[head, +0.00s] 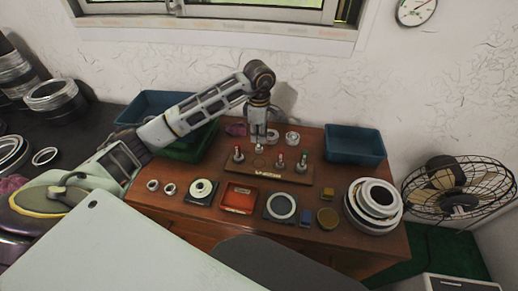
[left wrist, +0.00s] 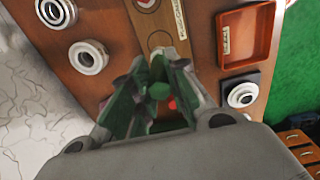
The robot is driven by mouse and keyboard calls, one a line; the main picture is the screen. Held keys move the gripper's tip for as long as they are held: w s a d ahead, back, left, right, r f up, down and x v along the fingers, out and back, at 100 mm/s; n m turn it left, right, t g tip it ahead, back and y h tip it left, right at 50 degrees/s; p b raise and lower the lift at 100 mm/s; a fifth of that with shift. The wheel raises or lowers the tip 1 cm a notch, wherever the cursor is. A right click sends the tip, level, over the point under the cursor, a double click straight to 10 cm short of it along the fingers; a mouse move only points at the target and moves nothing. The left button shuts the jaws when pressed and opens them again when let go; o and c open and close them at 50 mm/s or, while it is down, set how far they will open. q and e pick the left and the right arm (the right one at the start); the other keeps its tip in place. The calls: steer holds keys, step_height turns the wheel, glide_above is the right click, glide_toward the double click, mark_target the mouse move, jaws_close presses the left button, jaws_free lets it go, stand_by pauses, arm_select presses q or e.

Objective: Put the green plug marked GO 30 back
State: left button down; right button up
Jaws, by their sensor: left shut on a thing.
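The wooden plug board (head: 268,174) lies on the brown table, with several small plugs standing on it. One plug (head: 238,155) with a red top is on the left. Two more, a red-topped one (head: 280,160) and one with green and red (head: 302,162), are on the right. My left gripper (head: 259,140) points straight down over the board's back middle. In the left wrist view its fingers (left wrist: 158,98) are shut on a small green plug (left wrist: 158,90). The plug's marking cannot be read, and whether its lower end touches the board is hidden.
A red tray (head: 238,196) and a black block with a white ring (head: 202,191) lie in front of the board. Stacked rings (head: 373,205) stand at right. A blue bin (head: 355,145) is behind right. White rings (head: 292,138) lie close behind the board.

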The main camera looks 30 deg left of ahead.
mark_target(259, 148)
arm_select(q)
step_height(259, 148, down, 2)
steer(key=shift+f, duration=1.05)
steer(key=shift+f+p, duration=0.3)
steer(key=shift+f, duration=0.9)
arm_select(e)
steer(key=shift+s+r, duration=0.3)
steer(key=shift+r, duration=0.05)
steer(key=shift+s, duration=0.1)
